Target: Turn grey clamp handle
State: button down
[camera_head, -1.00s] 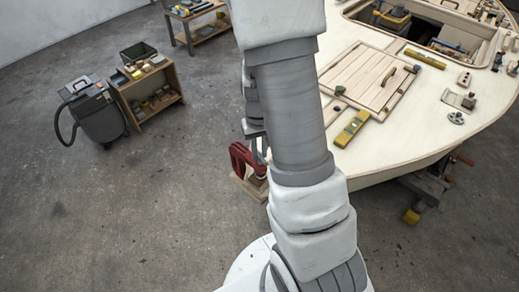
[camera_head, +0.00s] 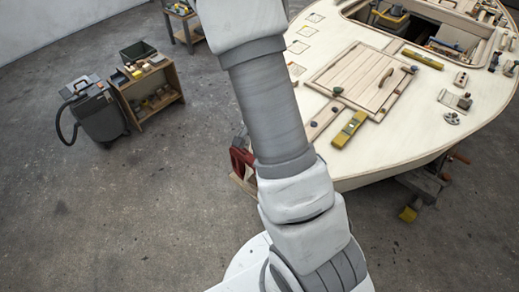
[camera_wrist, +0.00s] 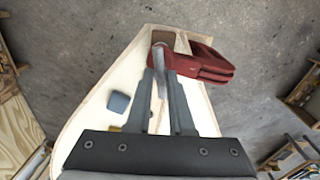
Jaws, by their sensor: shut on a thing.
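The red clamp (camera_wrist: 205,64) sits at the end of a pale plywood piece in the wrist view. It shows only partly in the head view (camera_head: 240,160), left of my arm. Its grey handle (camera_wrist: 160,56) is a slim bar that stands between my fingers. My gripper (camera_wrist: 160,76) is shut on this handle, with a finger on each side. In the head view my arm hides the gripper and the handle.
A blue-grey block (camera_wrist: 119,103) lies on the plywood left of my fingers. The pale boat deck (camera_head: 390,145), with a yellow level (camera_head: 349,130) on it, is right of my arm. A grey vacuum (camera_head: 98,112) and a wooden shelf (camera_head: 150,95) stand left. Open floor lies between.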

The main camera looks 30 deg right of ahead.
jog(key=m, duration=0.1)
jog(key=m+p, duration=0.1)
jog(key=m, duration=0.1)
jog(key=m+p, duration=0.1)
jog(key=shift+w+d+r+m, duration=0.15)
jog(key=shift+w+r+m, duration=0.05)
jog(key=shift+r+m, duration=0.1)
jog(key=shift+m+p, duration=0.8)
jog(key=shift+m, duration=1.2)
jog(key=shift+f, duration=0.1)
jog(key=c, duration=0.8)
grip_release()
jog(key=shift+c, duration=0.2)
jog(key=shift+o, duration=0.4)
jog(key=shift+s+f, duration=0.1)
jog(key=shift+s, duration=0.05)
notch_tip(320, 180, up, 17)
jog(key=p, duration=0.3)
jog(key=shift+w+a+r, duration=0.2)
jog(key=shift+w+a, duration=0.15)
jog(key=shift+a, duration=0.05)
